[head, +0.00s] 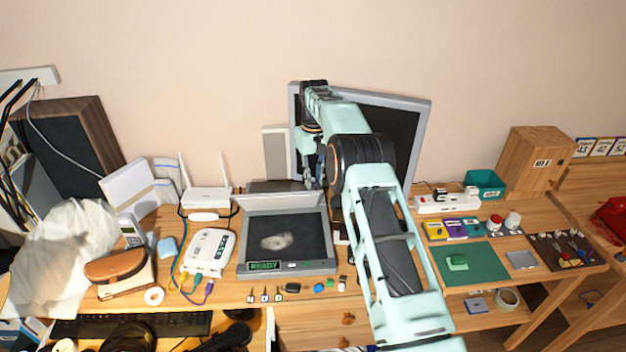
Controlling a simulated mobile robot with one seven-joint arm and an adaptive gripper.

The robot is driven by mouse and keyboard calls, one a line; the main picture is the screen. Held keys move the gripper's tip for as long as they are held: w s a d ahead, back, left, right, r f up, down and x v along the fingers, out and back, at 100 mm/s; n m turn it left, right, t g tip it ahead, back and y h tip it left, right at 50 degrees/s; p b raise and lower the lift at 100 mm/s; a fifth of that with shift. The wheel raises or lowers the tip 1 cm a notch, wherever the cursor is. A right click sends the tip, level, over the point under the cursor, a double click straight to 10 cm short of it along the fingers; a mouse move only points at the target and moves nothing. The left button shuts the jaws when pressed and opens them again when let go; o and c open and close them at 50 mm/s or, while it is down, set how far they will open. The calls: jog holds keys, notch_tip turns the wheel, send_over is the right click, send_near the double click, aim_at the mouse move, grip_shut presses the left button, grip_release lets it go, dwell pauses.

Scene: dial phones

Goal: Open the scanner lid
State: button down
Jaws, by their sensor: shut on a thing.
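The grey scanner (246,266) sits on the wooden desk, with a green READY display on its front edge. Its dark glass bed (300,245) is exposed and bears a pale smudge. The scanner lid (270,203) shows as a narrow grey strip raised at the back of the bed. My gripper (313,182) is at the right part of the lid's upper edge, shut on it. The fingertips are small and partly hidden by my arm, so the exact grip is hard to see.
A monitor (405,112) stands behind my arm. A white router (205,198) and a white box (209,252) with cables are left of the scanner. Small items (292,288) lie in front. A green mat (480,275) is at the right.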

jog(key=shift+w+d+f, duration=0.1)
jog(key=shift+d+f, duration=0.15)
jog(key=shift+d, duration=0.3)
jog(key=c, duration=2.1)
grip_release()
jog(key=o, duration=0.3)
jog(key=shift+w+d+f, duration=0.1)
jog(key=shift+w+f, duration=0.05)
jog(key=shift+w, duration=0.05)
jog(key=shift+o, duration=0.2)
jog(key=shift+s+a+r, duration=0.1)
jog(key=shift+a+r, duration=0.1)
jog(key=shift+a, duration=0.1)
jog(key=shift+r, duration=0.3)
notch_tip(320, 180, up, 7)
jog(key=shift+f, duration=0.1)
